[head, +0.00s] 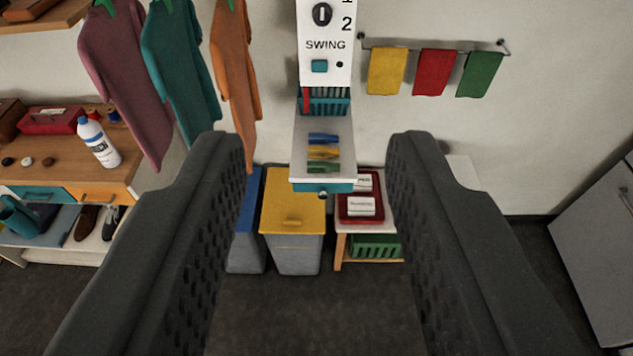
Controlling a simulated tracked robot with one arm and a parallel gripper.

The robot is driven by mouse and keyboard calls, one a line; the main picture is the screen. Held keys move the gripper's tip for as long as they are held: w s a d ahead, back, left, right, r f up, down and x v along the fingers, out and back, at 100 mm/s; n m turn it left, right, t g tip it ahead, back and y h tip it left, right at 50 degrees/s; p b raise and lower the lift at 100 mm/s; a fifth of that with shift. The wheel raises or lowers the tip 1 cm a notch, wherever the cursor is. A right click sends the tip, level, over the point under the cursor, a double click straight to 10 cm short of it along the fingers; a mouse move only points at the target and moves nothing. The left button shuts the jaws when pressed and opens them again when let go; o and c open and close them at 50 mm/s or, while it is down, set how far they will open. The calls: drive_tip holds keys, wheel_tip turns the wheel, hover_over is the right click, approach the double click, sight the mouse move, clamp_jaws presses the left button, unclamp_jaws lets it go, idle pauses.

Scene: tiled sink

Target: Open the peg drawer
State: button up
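A narrow white unit (325,60) hangs on the back wall, with a pale shelf (308,158) jutting out below it. Blue, yellow and green pegs (323,153) lie on the shelf. Under the shelf's front edge is a teal drawer front (341,187) with a small round knob (322,194). I see no clear gap around the drawer front and cannot see inside it. My gripper (315,145) is open and empty, its dark fingers far apart on either side of the shelf in the picture. The knob appears between them, farther away, and nothing touches it.
Below stand a yellow-lidded bin (293,203), a blue-lidded bin (247,215) and a small table with a red tray (346,215). Shirts (182,70) hang at left above a wooden dresser (75,150). Cloths (433,72) hang on a rail. The dark floor (310,315) in front is clear.

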drive_tip(key=shift+w+d, duration=0.25)
drive_tip(key=shift+d, duration=0.05)
drive_tip(key=shift+o, duration=0.8)
drive_tip(key=shift+f, duration=0.1)
drive_tip(key=w+f+b, duration=0.5)
drive_tip(key=w+f, duration=0.7)
drive_tip(key=f, duration=0.2)
drive_tip(key=t+b, duration=0.2)
drive_tip(key=b, duration=0.6)
approach(323, 197)
drive_tip(key=s+r, duration=0.3)
drive_tip(key=r, duration=0.4)
drive_tip(key=s+r, duration=0.3)
drive_tip(key=r, duration=0.5)
wheel_tip(323, 197, down, 16)
drive_tip(key=w+b, duration=0.1)
drive_tip(key=b, duration=0.3)
drive_tip(key=shift+t, duration=0.3)
drive_tip(key=shift+w+r+b, duration=0.2)
drive_tip(key=shift+w+b, duration=1)
drive_tip(key=shift+w, duration=5.85)
drive_tip(key=shift+c, duration=0.3)
drive_tip(key=shift+s, duration=0.1)
clamp_jaws()
